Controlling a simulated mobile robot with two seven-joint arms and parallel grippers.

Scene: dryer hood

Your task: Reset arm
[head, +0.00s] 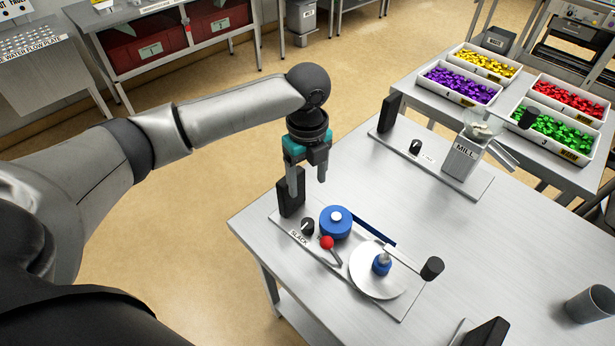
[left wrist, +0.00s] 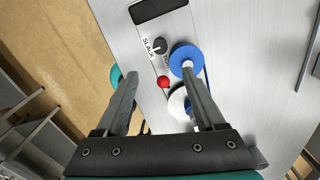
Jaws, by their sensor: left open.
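My left arm reaches in from the left in the head view. Its gripper (head: 308,178) points down, open and empty, above the corner of the metal table (head: 440,215). Below and beside it is a base plate with a black knob (head: 307,226) by a SLACK label, a blue wheel (head: 336,222), a red ball lever (head: 327,242) and a white disc (head: 378,272) with a crank handle (head: 432,268). In the left wrist view the open fingers (left wrist: 160,95) frame the red ball (left wrist: 163,82), with the blue wheel (left wrist: 186,57) near the right finger. My right gripper is not in view.
A mill (head: 465,155) stands on a second plate farther back on the table. Trays of yellow, purple (head: 458,85), red and green pieces sit on a table at the back right. A grey cup (head: 592,304) stands at the right. Open floor lies left of the table.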

